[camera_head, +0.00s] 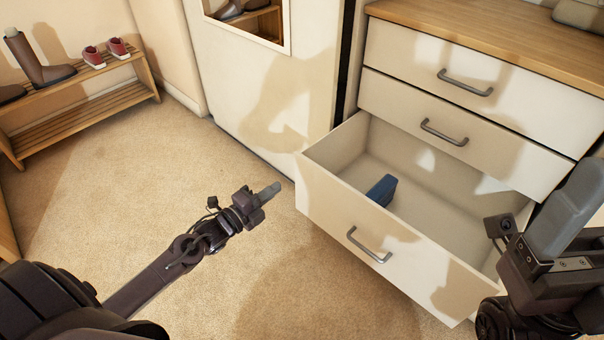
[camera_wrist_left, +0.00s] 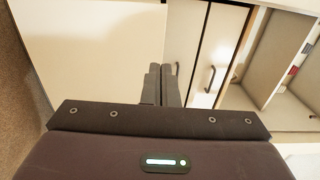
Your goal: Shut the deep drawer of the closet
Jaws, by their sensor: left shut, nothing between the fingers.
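The deep drawer (camera_head: 340,212) is the lowest of the closet (camera_head: 415,55) and stands pulled far out in the head view. Its front has a grey bar handle (camera_head: 369,245). A dark blue object (camera_head: 382,190) lies inside. My left gripper (camera_head: 272,190) is shut and empty, just left of the drawer's front corner and apart from it. Its closed fingers also show in the left wrist view (camera_wrist_left: 161,72). My right gripper (camera_head: 570,205) is at the right edge, over the drawer's right side; its fingers overlap, so their opening cannot be judged.
Two upper drawers are shut, with handles (camera_head: 465,83) and (camera_head: 444,132). A white panel (camera_head: 262,85) with a mirror stands left of the closet. A wooden shoe rack (camera_head: 80,108) with boots and red shoes is at the far left. The carpet (camera_head: 130,190) between is clear.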

